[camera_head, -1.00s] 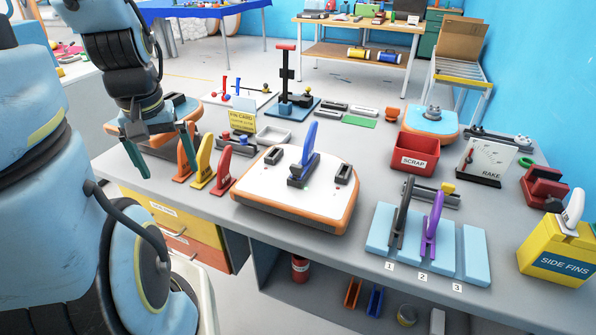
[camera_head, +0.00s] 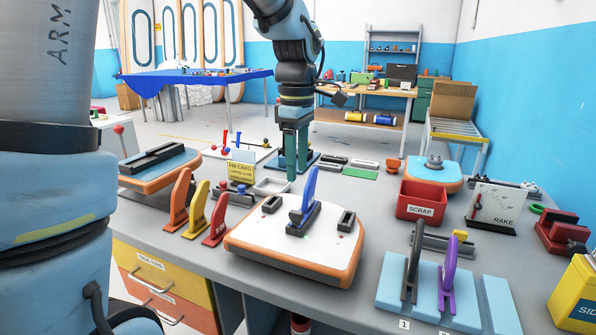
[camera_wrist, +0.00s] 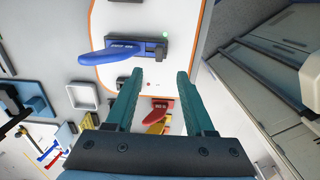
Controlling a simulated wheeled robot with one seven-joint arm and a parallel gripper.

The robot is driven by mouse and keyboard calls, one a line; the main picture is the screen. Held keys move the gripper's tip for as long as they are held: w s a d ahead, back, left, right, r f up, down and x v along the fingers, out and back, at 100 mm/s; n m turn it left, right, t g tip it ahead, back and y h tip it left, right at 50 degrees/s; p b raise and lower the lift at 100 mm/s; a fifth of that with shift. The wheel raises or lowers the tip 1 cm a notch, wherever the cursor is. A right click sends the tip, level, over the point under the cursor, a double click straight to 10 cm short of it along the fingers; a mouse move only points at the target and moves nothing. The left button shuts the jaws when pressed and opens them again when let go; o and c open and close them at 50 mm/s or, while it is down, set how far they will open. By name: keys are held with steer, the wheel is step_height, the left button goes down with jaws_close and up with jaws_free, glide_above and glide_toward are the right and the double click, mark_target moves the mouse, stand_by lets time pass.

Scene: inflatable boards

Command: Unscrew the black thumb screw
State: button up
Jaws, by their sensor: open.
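A blue fin (camera_head: 309,190) stands in a dark fin box (camera_head: 303,220) at the middle of a white board with an orange rim (camera_head: 250,240). The wrist view shows the blue fin (camera_wrist: 97,54) and its fin box (camera_wrist: 135,47). A small black piece (camera_wrist: 161,50) at the box's end, beside a green light, looks like the black thumb screw; the head view does not show it clearly. My gripper (camera_head: 296,175) points down, open and empty, near the board's far side. In the wrist view its fingertips (camera_wrist: 159,73) are apart, with that black piece beyond them.
Orange, yellow and red fins (camera_head: 198,210) stand left of the board. A red scrap bin (camera_head: 421,200) is to its right. A blue rack (camera_head: 388,285) holds a black and a purple fin at the front right. Two smaller dark boxes flank the blue fin.

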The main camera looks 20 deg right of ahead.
mark_target(298, 212)
step_height(298, 212, down, 11)
steer(key=shift+s+d+r+p, duration=0.1)
steer(key=shift+r+p, duration=0.05)
steer(key=shift+p, duration=0.85)
jaws_close()
stand_by(0.4)
stand_by(0.4)
steer(key=shift+n+b, duration=0.5)
steer(key=shift+n, duration=1.3)
